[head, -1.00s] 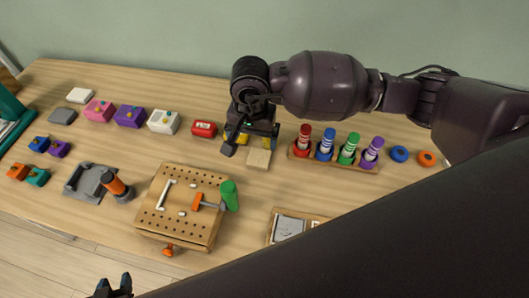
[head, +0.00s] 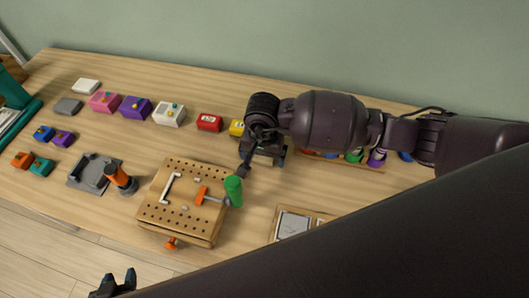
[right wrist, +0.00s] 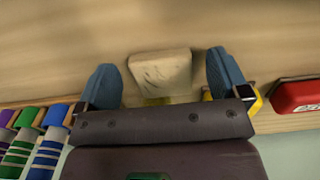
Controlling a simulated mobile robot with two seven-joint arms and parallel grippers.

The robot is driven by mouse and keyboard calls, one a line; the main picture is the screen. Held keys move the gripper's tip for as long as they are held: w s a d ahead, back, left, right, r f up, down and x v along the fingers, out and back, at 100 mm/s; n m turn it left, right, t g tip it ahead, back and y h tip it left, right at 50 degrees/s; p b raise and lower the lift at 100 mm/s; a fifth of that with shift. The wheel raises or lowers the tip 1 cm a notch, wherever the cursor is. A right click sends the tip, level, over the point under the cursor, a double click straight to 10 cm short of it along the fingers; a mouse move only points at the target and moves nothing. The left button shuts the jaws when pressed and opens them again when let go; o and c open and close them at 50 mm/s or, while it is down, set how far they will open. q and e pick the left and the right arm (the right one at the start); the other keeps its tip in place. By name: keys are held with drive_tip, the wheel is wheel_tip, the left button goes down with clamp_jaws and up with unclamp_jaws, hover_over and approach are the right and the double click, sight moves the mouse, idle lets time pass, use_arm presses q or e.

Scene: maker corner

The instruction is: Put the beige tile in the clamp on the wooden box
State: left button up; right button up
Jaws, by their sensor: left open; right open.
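The beige tile (right wrist: 160,72) lies on the table between the open fingers of my right gripper (right wrist: 165,75) in the right wrist view, with a gap on each side. In the head view my right gripper (head: 262,163) is low over the table and hides the tile. The wooden box (head: 156,219) with peg holes stands to its left. On the box are an orange piece (head: 201,195) beside a green cylinder (head: 234,191) and a white bar (head: 169,187); I cannot tell exactly which parts make up the clamp. My left gripper (head: 113,284) is open and empty at the bottom edge.
A yellow block (head: 237,128), a red block (head: 210,122) and several coloured boxes line the back. A rack of coloured cylinders (head: 365,163) is partly hidden behind my right arm. A grey fixture (head: 90,172) with an orange-topped post is left of the box. A wooden tray (head: 276,224) is in front.

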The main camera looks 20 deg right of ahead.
sight(263, 158)
drive_tip(key=shift+f, duration=0.25)
drive_tip(key=shift+c, duration=0.4)
drive_tip(key=c, duration=1)
drive_tip(key=shift+r, duration=0.1)
wheel_tip(263, 158, up, 20)
drive_tip(key=p, duration=0.2)
drive_tip(key=d+f+n, duration=0.1)
drive_tip(key=d+n, duration=0.5)
drive_tip(key=d, duration=0.1)
drive_tip(key=shift+f+n, duration=0.35)
drive_tip(key=shift+n, duration=0.05)
